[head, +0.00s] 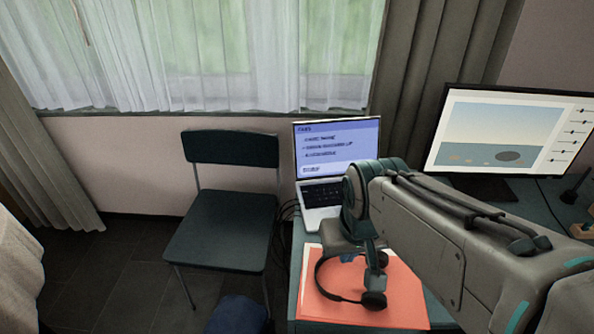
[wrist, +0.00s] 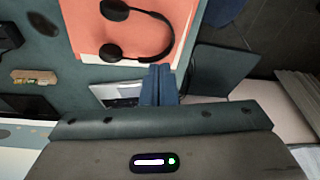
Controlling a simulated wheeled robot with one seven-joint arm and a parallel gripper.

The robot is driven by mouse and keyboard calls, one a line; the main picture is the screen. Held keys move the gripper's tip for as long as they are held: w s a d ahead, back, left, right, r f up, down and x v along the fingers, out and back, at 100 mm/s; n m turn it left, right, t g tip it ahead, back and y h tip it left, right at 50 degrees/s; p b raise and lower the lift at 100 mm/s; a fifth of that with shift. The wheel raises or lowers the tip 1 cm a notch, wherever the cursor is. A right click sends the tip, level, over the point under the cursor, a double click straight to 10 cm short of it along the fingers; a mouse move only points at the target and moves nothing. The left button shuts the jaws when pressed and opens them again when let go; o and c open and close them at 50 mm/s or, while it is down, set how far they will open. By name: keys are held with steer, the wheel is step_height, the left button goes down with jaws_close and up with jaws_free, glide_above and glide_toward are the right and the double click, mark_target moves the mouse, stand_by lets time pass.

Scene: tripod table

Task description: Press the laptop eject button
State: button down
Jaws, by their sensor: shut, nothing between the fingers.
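In the wrist view a piece of the laptop (wrist: 115,92) shows to the left of my fingers. I cannot make out an eject button in either view. My gripper (wrist: 158,84) is shut and empty, its blue fingers together. In the head view my gripper (head: 347,257) is mostly hidden by the arm, close to the front of the laptop, above the orange folder's back edge.
Headphones (head: 338,297) lie on an orange folder (head: 402,298) in front of the laptop. A monitor (head: 510,132) stands at the right. A dark chair (head: 222,228) is left of the desk, below the curtained window. Dark floor (head: 110,265) is open left of the chair.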

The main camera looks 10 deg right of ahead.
steer(key=w+d+r+n+t+h+p, duration=0.25)
steer(key=w+d, duration=0.25)
steer(key=w, duration=0.6)
steer(key=n+t+y+p, duration=0.3)
steer(key=n+y+p, duration=0.35)
steer(key=n, duration=0.65)
glide_above(308, 193)
step_height(308, 193, down, 14)
steer(key=shift+r+g+y, duration=0.15)
steer(key=shift+g+y, duration=0.1)
steer(key=shift+y, duration=0.15)
steer(key=shift+b, duration=0.4)
step_height(308, 193, down, 8)
steer(key=b, duration=0.8)
steer(key=shift+s, duration=0.1)
steer(key=shift+f, duration=0.45)
